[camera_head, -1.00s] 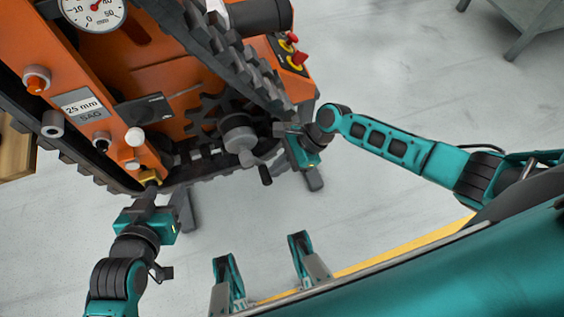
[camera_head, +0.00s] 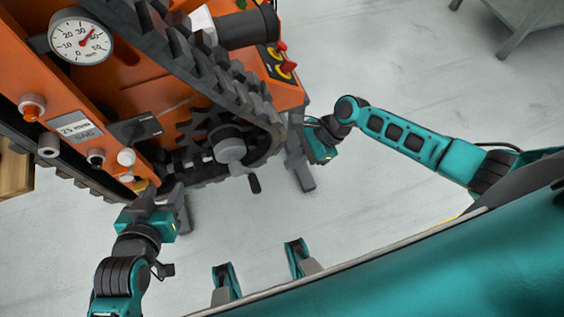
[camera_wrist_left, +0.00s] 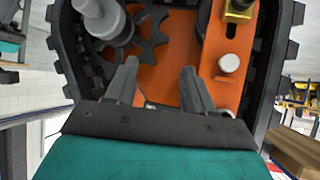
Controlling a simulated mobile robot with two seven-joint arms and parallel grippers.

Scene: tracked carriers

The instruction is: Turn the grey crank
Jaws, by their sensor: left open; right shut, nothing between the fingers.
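The grey crank (camera_head: 229,150) is on the near side of the orange tracked carrier, beside a dark toothed sprocket; its dark handle (camera_head: 254,184) points down and right. The crank's grey hub also shows at the upper left of the left wrist view (camera_wrist_left: 103,18). My left gripper (camera_head: 155,190) is open near the carrier's lower left edge, left of the crank. In the left wrist view its two fingers (camera_wrist_left: 158,82) stand apart with orange panel beyond them. My right gripper (camera_head: 298,121) is shut and empty, right of the crank and apart from it; its fingertips are hard to make out.
Black toothed tracks (camera_head: 215,70) run along the orange carrier. A round gauge (camera_head: 80,37), a "25 mm SAG" label (camera_head: 76,129), several knobs and red buttons (camera_head: 285,67) are on it. A grey table (camera_head: 520,15) stands at upper right. The floor between is clear.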

